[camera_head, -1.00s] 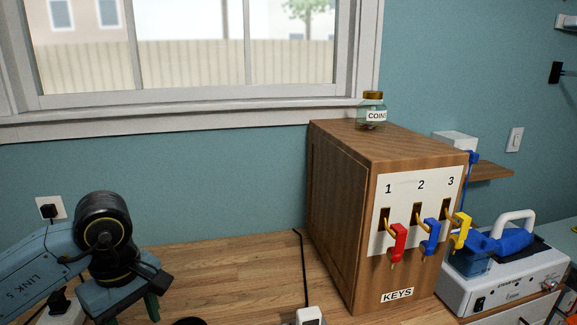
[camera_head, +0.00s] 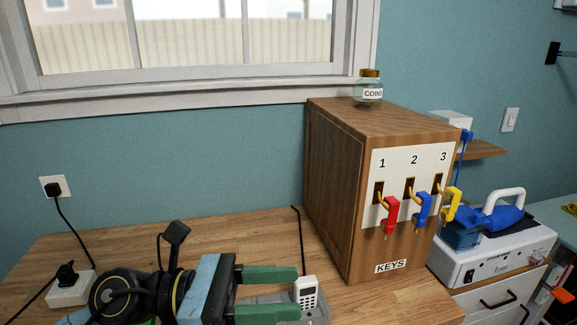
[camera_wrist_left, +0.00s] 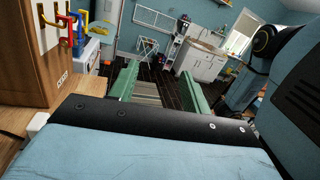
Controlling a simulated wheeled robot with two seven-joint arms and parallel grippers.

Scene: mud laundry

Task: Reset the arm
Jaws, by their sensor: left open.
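My left gripper (camera_head: 288,291) is low in the head view, above the wooden counter, its two green fingers pointing right. It is open, with a clear gap between the fingers. In the left wrist view the open fingers (camera_wrist_left: 158,80) have nothing between them and the room's floor shows beyond. My right gripper is in neither view.
A wooden key cabinet (camera_head: 331,180) stands right of my left gripper, with red, blue and yellow keys on hooks. A small white device (camera_head: 306,292) and a grey tray (camera_head: 318,312) lie close beside the fingers. A power strip (camera_head: 72,288) is at left.

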